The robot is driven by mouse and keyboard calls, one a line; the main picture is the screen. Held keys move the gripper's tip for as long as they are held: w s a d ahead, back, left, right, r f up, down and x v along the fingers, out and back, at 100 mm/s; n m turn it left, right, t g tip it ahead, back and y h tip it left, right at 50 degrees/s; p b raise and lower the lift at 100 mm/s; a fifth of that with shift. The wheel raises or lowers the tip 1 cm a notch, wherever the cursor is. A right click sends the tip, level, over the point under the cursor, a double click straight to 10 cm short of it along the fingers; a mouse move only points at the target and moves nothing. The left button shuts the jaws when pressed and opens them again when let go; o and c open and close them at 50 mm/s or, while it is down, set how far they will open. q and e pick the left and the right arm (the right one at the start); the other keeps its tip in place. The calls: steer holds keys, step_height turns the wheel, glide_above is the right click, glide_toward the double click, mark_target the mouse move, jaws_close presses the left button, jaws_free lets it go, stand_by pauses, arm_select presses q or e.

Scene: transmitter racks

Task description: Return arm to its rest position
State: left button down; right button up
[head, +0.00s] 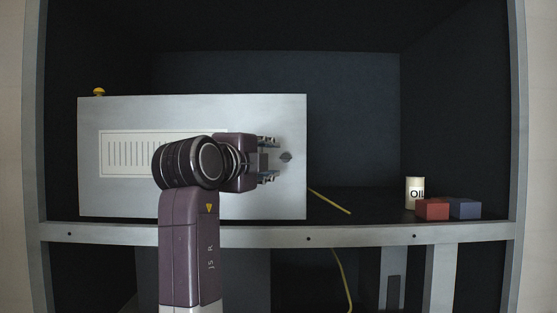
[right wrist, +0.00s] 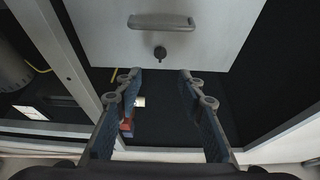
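My right arm (head: 190,245) rises in front of the rack in the head view, bent at the wrist. My right gripper (head: 272,160) points right in front of the light grey cabinet panel. In the right wrist view its two fingers (right wrist: 158,82) are spread wide with nothing between them. The dark knob (head: 286,156) on the panel lies just beyond the fingertips; it also shows in the right wrist view (right wrist: 160,52), apart from the fingers. Part of the panel's vent is hidden behind my wrist. My left gripper is in neither view.
The grey cabinet (head: 190,115) stands on the rack shelf, with a handle (right wrist: 161,21) on it. An oil can (head: 415,190), a red box (head: 432,208) and a blue box (head: 465,207) stand at right. A yellow cable (head: 330,201) lies between. Metal posts (head: 517,120) frame the rack.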

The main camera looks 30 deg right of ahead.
steer(key=shift+s+a, duration=0.4)
steer(key=shift+a, duration=0.1)
